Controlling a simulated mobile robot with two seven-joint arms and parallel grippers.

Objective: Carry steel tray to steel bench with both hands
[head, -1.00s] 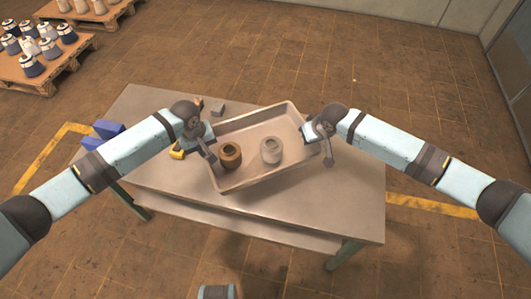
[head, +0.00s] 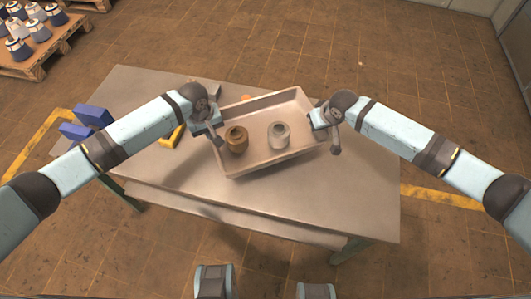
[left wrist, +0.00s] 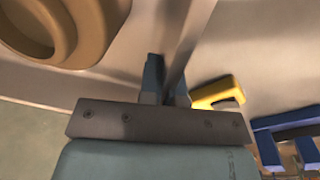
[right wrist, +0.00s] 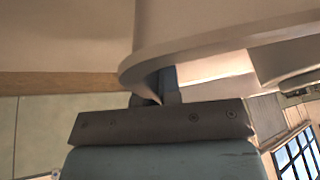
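The steel tray (head: 262,166) is a shallow, pale metal tray, slightly turned, over the steel bench (head: 320,195). A brown pot (head: 237,146) and a pale grey pot (head: 279,142) stand upright in it. My left gripper (head: 217,136) is shut on the tray's left wall. In the left wrist view the wall runs between the fingers (left wrist: 166,88), beside the brown pot (left wrist: 85,40). My right gripper (head: 331,141) is shut on the right wall, and the right wrist view shows the rim (right wrist: 200,45) at the fingers. Whether the tray's underside touches the bench is hard to tell.
Blue blocks (head: 93,116) and a yellow item (head: 171,138) lie on the bench left of the tray. A small orange thing (head: 247,97) is behind it. The bench's right and front parts are clear. A pallet (head: 45,58) of cone-shaped parts stands far left.

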